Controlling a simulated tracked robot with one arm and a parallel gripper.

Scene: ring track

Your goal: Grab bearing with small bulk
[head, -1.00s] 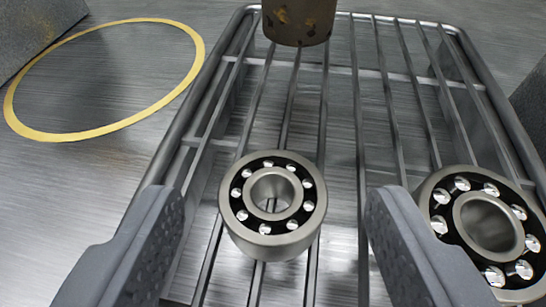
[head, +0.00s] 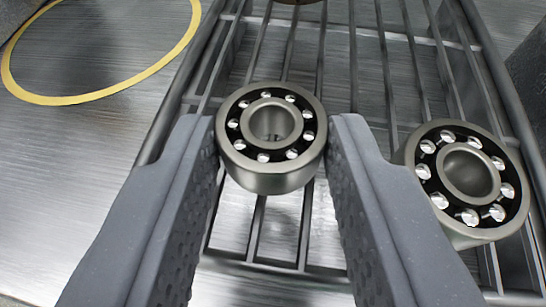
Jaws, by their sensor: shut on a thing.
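The smaller bearing (head: 271,179), a steel ring with a black cage and shiny balls, is between the fingertips of my gripper (head: 272,150). Both grey fingers touch its sides, and the gripper is shut on it. It is upright with its bore facing up, over the wire rack; I cannot tell whether it still touches the bars. A larger bearing (head: 470,232) of the same look sits on the rack to the right, close beside my right finger.
The metal wire rack (head: 408,48) has a raised rim and lies on a brushed steel surface (head: 95,150). A yellow ring marking (head: 150,75) is on that surface at the upper left. A brownish object's base (head: 297,2) shows at the top edge. Grey blocks stand at the sides.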

